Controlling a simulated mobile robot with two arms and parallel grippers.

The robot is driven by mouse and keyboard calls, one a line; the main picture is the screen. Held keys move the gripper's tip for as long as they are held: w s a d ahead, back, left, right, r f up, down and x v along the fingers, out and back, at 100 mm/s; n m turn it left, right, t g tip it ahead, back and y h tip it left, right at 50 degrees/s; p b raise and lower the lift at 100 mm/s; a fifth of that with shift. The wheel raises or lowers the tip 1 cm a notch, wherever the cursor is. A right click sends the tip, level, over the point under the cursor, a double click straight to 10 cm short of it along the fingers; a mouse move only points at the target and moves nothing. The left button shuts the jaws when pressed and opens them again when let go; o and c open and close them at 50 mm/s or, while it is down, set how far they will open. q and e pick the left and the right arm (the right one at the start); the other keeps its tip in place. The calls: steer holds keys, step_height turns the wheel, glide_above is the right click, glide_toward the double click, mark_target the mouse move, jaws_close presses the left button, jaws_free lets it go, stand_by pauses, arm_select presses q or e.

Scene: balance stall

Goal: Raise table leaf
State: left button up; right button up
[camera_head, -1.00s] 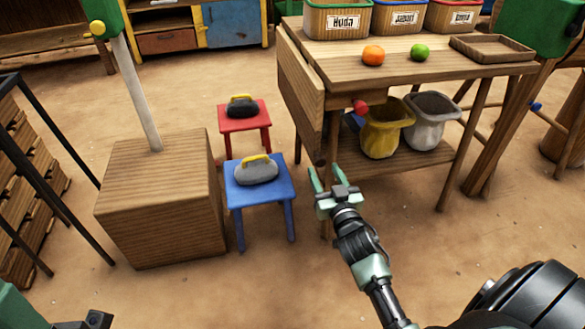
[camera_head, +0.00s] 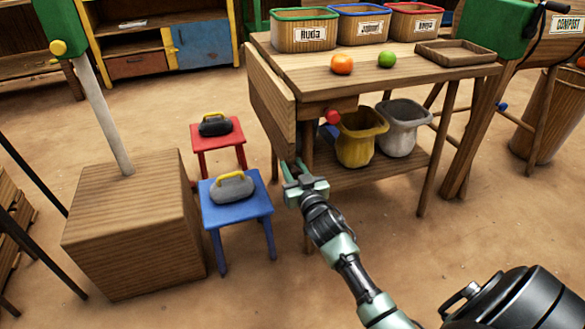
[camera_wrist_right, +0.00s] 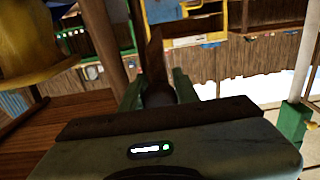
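The table leaf (camera_head: 270,100) is a wooden panel hanging down from the left edge of the wooden table (camera_head: 400,66). My right gripper (camera_head: 292,168) is at the leaf's lower near corner. In the right wrist view, the fingers of my right gripper (camera_wrist_right: 158,90) are spread apart, with the brown leaf (camera_wrist_right: 155,62) edge-on just beyond and a dark rounded part between them. I cannot tell whether they touch it. A red knob (camera_head: 333,117) sits under the tabletop at the near side. My left gripper is not in view.
Labelled bins (camera_head: 304,36), an orange (camera_head: 342,64), a green fruit (camera_head: 386,60) and a tray (camera_head: 455,52) are on the tabletop. Blue (camera_head: 240,210) and red (camera_head: 217,135) stools with weights stand left of the leaf. A wooden block (camera_head: 130,230) is further left.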

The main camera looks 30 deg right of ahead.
jaws_close()
stand_by(1.1)
